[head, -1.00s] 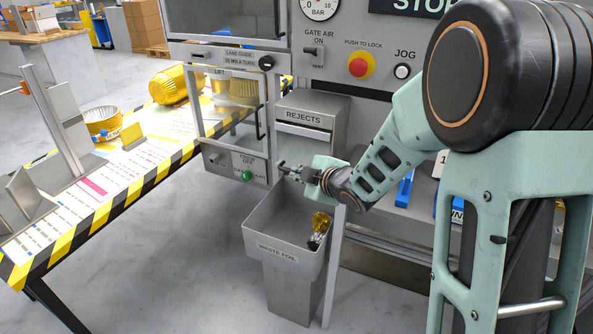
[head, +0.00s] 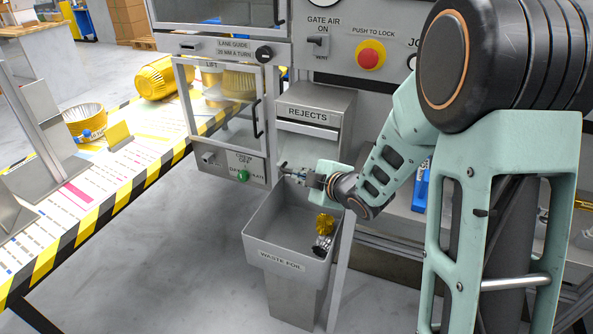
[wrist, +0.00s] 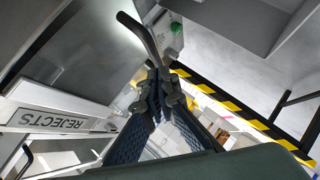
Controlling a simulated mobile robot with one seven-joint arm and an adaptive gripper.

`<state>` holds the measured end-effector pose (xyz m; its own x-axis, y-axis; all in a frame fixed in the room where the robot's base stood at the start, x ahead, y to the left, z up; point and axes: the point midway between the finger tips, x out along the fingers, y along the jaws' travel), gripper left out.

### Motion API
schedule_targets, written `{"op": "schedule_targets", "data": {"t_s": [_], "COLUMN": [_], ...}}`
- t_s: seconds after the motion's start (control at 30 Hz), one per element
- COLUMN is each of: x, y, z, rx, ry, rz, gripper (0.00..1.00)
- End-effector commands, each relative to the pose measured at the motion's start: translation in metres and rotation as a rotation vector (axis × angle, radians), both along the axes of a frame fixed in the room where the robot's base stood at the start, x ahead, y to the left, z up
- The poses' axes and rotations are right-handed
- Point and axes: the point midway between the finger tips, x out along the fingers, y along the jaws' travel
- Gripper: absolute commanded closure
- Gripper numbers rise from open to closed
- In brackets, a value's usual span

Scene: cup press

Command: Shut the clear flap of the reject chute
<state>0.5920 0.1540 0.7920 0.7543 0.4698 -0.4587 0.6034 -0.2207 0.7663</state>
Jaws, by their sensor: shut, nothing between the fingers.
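The reject chute (head: 316,101) is a grey metal box labelled REJECTS on the machine front. Below its label are a pale strip (head: 306,129) and a grey panel; the clear flap's outline and angle are hard to make out. My gripper (head: 283,169) is shut and empty, just below the chute's mouth and above the waste bin's back edge. In the wrist view, its closed fingertips (wrist: 160,76) are close to a dark bent bar (wrist: 140,36), and I cannot tell whether they touch. The REJECTS label (wrist: 58,119) is at left there.
The WASTE FOIL bin (head: 260,236) stands beneath my gripper with a gold cup (head: 325,224) in it. A clear-windowed door (head: 226,105) and a green button (head: 243,175) are left of the chute. A striped-edge table (head: 100,213) is at left.

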Motion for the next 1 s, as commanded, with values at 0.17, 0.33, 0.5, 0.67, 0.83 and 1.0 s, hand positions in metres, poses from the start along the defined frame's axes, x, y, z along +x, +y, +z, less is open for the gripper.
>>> {"op": "schedule_targets", "data": {"t_s": [0.17, 0.33, 0.5, 0.67, 0.83, 1.0], "x": [-0.002, -0.003, -0.003, 0.003, 0.009, 0.009], "y": [-0.004, -0.004, -0.004, -0.006, -0.008, -0.008], "z": [-0.005, -0.005, -0.005, -0.012, -0.014, -0.014], "rx": [0.000, 0.000, 0.000, 0.000, 0.000, -0.001], "ry": [0.000, 0.000, 0.000, 0.000, 0.001, 0.001], "rz": [0.000, 0.000, 0.000, 0.000, 0.002, 0.002], "gripper": [1.00, 1.00, 1.00, 1.00, 1.00, 1.00]}}
